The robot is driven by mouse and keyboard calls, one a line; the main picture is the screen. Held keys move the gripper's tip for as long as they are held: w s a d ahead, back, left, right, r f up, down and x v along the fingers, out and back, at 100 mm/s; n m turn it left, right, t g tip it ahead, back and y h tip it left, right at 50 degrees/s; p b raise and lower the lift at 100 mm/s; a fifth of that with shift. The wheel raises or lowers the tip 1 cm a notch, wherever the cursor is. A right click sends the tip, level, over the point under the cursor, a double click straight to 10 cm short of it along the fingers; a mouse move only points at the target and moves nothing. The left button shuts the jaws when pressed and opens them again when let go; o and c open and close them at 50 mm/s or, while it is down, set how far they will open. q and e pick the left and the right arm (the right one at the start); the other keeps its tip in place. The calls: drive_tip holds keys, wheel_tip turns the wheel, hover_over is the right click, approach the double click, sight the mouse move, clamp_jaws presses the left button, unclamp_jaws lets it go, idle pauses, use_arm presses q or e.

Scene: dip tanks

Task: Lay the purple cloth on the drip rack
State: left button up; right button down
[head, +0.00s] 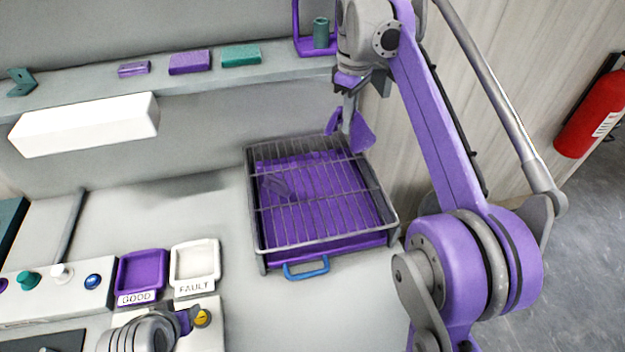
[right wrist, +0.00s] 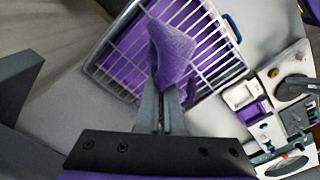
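The purple cloth (head: 360,132) hangs from my right gripper (head: 350,108), above the back right corner of the drip rack. In the right wrist view the fingers (right wrist: 160,108) are together and the folded cloth (right wrist: 172,48) sticks out past their tips. The drip rack (head: 322,243) is a grey wire grid over a purple tray, with a blue handle at its front; it also shows behind the cloth in the right wrist view (right wrist: 110,85). My left gripper (head: 188,318) is low at the front left, partly cut off, and its fingers are unclear.
A purple GOOD tray (head: 141,270) and a white FAULT tray (head: 195,262) stand left of the rack, beside a button panel (head: 60,285). A shelf (head: 200,82) with several small items runs along the back.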

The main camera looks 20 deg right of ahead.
use_arm(q)
drive_tip(key=shift+s+f, duration=0.15)
drive_tip(key=shift+s+f+b, duration=0.45)
drive_tip(key=shift+f, duration=0.15)
use_arm(e)
wheel_tip(320, 180, down, 10)
drive_tip(key=shift+s+r, duration=0.15)
drive_tip(key=shift+s, duration=0.05)
drive_tip(key=shift+c, duration=1.7)
unclamp_jaws()
use_arm(q)
drive_tip(key=shift+w+r+p, duration=0.6)
drive_tip(key=shift+r, duration=0.35)
use_arm(e)
wheel_tip(320, 180, up, 11)
